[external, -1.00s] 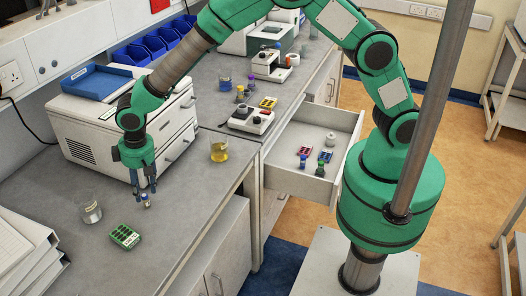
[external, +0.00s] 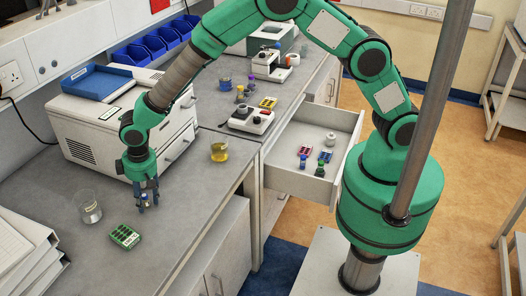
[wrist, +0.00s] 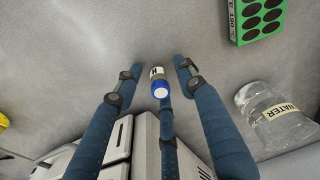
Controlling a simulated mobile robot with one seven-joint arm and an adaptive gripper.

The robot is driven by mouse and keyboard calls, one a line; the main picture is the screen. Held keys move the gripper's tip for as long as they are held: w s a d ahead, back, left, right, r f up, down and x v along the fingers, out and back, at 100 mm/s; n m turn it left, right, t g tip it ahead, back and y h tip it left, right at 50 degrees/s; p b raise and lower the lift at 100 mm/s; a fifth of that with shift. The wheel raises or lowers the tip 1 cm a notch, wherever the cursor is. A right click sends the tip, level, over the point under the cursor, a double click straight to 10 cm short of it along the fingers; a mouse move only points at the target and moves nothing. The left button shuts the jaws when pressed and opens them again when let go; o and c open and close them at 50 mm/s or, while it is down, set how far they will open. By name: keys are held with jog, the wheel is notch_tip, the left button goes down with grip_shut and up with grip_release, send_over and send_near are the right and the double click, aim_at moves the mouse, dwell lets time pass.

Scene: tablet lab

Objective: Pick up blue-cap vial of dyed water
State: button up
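The blue-cap vial (wrist: 159,86) stands on the grey bench, its round blue cap facing the camera in the wrist view. A pale label shows on its side. My gripper (wrist: 159,65) has its blue fingers spread around the vial, with a gap on the left and right sides. A third finger reaches up behind the cap from below in that view. In the external view my gripper (external: 148,206) points down at the bench, and its fingers mostly hide the vial.
A beaker labelled water (wrist: 275,120) stands nearby, also at left in the external view (external: 88,208). A yellow-liquid beaker (external: 219,151) and a white cabinet-like machine (external: 95,130) stand farther back.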

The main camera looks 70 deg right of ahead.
aim_at(144, 195)
jog(key=shift+c, duration=0.5)
jog(key=c, duration=0.8)
jog(key=shift+r, duration=0.2)
jog(key=shift+r, duration=0.55)
notch_tip(144, 195, up, 2)
jog(key=shift+r+p, duration=0.1)
jog(key=shift+p, duration=0.25)
jog(key=s+d, duration=0.2)
jog(key=s, duration=0.2)
jog(key=s+d+r, duration=0.1)
jog(key=s+d, duration=0.2)
jog(key=s, duration=0.2)
jog(key=s+d+p, duration=0.1)
jog(key=s+d, duration=0.2)
jog(key=s, duration=0.2)
jog(key=shift+r, duration=0.15)
jog(key=shift+a, duration=0.1)
